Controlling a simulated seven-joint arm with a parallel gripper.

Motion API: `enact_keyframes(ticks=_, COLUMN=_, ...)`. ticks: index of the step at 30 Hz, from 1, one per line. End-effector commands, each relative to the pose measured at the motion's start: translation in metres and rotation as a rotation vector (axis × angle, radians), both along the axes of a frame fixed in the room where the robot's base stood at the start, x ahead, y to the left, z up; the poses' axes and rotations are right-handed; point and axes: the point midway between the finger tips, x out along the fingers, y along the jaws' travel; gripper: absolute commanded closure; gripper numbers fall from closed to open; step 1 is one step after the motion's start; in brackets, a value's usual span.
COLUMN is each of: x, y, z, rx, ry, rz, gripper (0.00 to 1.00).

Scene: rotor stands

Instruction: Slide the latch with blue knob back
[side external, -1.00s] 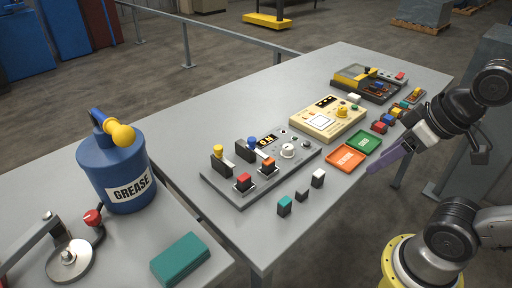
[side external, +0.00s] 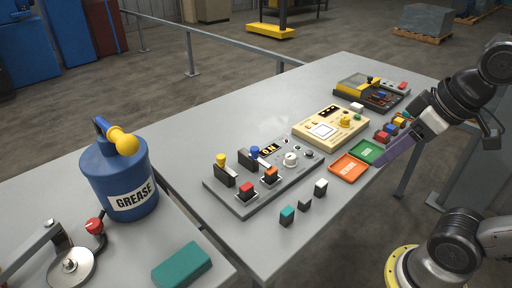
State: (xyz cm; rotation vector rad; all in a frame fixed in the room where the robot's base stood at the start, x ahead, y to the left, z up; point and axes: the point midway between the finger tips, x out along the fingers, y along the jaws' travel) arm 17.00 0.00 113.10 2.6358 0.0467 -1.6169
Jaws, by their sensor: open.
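The latch with the blue knob (side external: 254,151) stands on the grey control panel (side external: 225,195), on a dark upright block (side external: 247,162). A similar latch with a yellow knob (side external: 221,159) stands to its left. I cannot tell how far either latch is slid. My gripper (side external: 385,160), with long purple fingers, is at the right, near the table's right edge and beside the green tray. It is open, with nothing seen between the fingers, and well apart from the blue knob.
The panel also has a red and an orange button, a dial (side external: 290,159) and a small display. Small blocks (side external: 304,204) stand in front. A grease can (side external: 122,180) is left.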

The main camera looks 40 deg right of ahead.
Motion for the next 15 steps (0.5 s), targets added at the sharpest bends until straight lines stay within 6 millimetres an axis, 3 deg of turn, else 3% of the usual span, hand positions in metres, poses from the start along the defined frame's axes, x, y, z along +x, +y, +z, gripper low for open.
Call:
enact_keyframes(ticks=1, x=0.012, y=0.000, z=0.017, rx=-0.006, ry=0.008, rz=0.013, gripper=0.39)
enact_keyframes(ticks=6, x=0.058, y=0.002, z=0.065, rx=-0.023, ry=0.063, rz=0.058, gripper=0.39)
enact_keyframes(ticks=10, x=0.102, y=0.004, z=0.090, rx=-0.033, ry=0.117, rz=0.091, gripper=0.39)
enact_keyframes(ticks=15, x=0.162, y=0.008, z=0.104, rx=-0.044, ry=0.188, rz=0.128, gripper=0.39)
